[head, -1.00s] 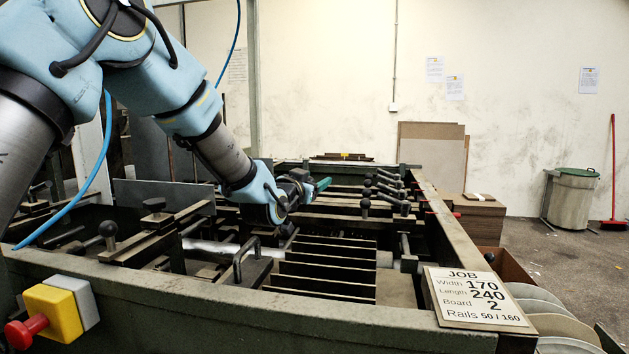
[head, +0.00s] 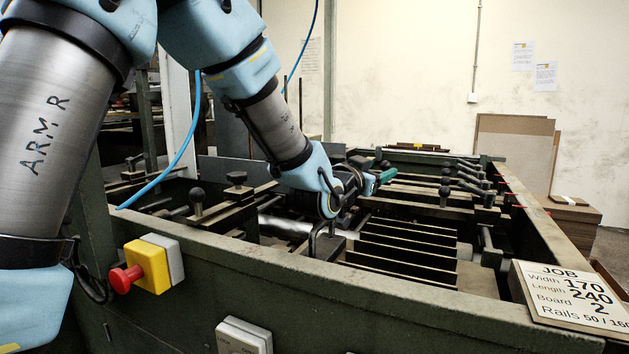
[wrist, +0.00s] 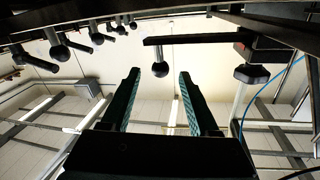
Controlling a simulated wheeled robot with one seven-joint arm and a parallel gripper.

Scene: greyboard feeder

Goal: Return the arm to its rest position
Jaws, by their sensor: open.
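My arm reaches from the upper left of the head view down into the dark green feeder frame (head: 240,285). My gripper (head: 387,176) is low over the rails, left of the row of black-knobbed levers (head: 465,180). Its green fingers point away from me and are partly hidden by the wrist. In the wrist view the two dark green fingers of my gripper (wrist: 158,85) stand apart with nothing between them.
Parallel plates (head: 405,245) and a dark handle (head: 325,240) lie close to my wrist. A red stop button (head: 125,278) is on the frame's front. A JOB sign (head: 575,290) sits at the right corner.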

